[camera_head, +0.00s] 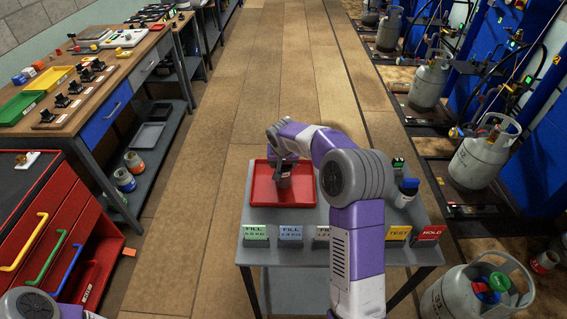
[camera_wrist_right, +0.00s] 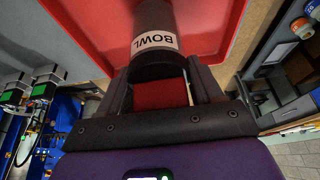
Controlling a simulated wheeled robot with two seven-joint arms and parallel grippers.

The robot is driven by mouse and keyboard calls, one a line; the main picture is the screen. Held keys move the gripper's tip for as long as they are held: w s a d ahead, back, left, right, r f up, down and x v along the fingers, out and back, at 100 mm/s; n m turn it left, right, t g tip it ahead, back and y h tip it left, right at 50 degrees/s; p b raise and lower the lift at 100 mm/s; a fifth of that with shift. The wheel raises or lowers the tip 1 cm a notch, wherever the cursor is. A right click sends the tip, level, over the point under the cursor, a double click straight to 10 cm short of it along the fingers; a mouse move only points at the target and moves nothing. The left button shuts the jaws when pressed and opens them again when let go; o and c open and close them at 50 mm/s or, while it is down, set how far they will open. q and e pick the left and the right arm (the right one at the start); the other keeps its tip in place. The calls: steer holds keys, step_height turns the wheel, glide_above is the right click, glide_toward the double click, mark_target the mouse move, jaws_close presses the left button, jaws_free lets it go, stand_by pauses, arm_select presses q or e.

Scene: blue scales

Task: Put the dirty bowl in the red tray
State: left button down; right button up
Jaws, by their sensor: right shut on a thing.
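The red tray (camera_head: 262,197) lies on the grey table in front of me. My right gripper (camera_head: 283,178) reaches down over the tray and is shut on a dark cylindrical thing. In the right wrist view this dark bowl (camera_wrist_right: 154,20) carries a white label reading "BOWL" and sits between the fingers of the right gripper (camera_wrist_right: 160,85). The red tray (camera_wrist_right: 225,40) shows behind it there. I cannot tell whether the bowl touches the tray floor. Whether the bowl is dirty does not show. My left arm shows only as a part at the lower left edge; its gripper is out of view.
On the grey table (camera_head: 262,244), label cards for FILL, TEST and HOLD stand along the front edge. A blue-capped bottle (camera_head: 407,192) stands right of my arm. A red drawer cabinet (camera_head: 38,220) is at left, and gas cylinders (camera_head: 484,158) are at right.

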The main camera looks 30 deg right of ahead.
steer(key=shift+f, duration=0.15)
steer(key=o, duration=1.3)
steer(key=shift+c, duration=0.2)
steer(key=p+v, duration=0.1)
steer(key=v, duration=1.1)
steer(key=shift+p, duration=0.4)
steer(key=shift+w, duration=0.1)
